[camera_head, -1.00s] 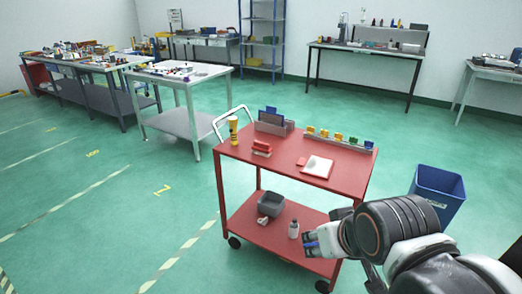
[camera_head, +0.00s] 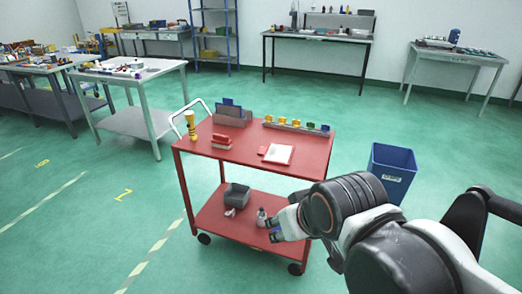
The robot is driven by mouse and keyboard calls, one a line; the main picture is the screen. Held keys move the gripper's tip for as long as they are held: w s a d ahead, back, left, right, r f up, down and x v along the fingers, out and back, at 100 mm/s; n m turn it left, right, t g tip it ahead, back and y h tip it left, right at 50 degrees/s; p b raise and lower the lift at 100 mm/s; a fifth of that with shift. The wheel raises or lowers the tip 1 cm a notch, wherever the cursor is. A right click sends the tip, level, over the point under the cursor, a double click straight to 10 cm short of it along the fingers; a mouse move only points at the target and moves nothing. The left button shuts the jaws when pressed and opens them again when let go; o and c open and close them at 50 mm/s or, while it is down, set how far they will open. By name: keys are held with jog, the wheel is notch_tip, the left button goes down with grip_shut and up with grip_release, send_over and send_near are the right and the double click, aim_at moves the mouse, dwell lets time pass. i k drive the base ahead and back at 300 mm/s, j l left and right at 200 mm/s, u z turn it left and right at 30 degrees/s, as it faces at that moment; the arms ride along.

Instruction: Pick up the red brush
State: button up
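A small red block-like object (camera_head: 221,141), which looks like the red brush, lies on the top shelf of the red cart (camera_head: 255,165), left of the middle. It is small in view, so its bristles cannot be made out. My gripper (camera_head: 274,234) is at the end of my arm at lower right, low and in front of the cart's right side. It is well apart from the red object. Its fingers are small and partly turned away, with a bit of blue at the tips; I cannot tell whether they are open.
The cart top also holds a yellow bottle (camera_head: 190,125), a grey box with blue items (camera_head: 232,115), a white pad (camera_head: 278,154) and a rail of coloured pieces (camera_head: 297,126). A grey bin (camera_head: 237,194) sits below. A blue waste bin (camera_head: 391,172) stands right of the cart.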

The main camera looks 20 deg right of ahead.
aim_at(218, 140)
jog(key=i+j+z, duration=0.1)
jog(key=z, duration=0.25)
jog(key=i+j+z, duration=0.1)
jog(key=z, duration=0.3)
jog(key=i+j+z, duration=0.1)
jog(key=j, duration=0.25)
jog(key=i+j+z, duration=0.1)
jog(key=i+j, duration=0.15)
jog(key=i+j+z, duration=0.1)
jog(key=j, duration=0.3)
jog(key=i+j+z, duration=0.1)
jog(key=j, duration=0.3)
jog(key=i+j+z, duration=0.1)
jog(key=i+j, duration=0.15)
jog(key=i+j+z, duration=0.1)
jog(key=j, duration=0.4)
jog(key=i+j, duration=0.1)
jog(key=j, duration=0.2)
jog(key=i+j, duration=0.1)
jog(key=j, duration=0.5)
jog(key=i, duration=0.05)
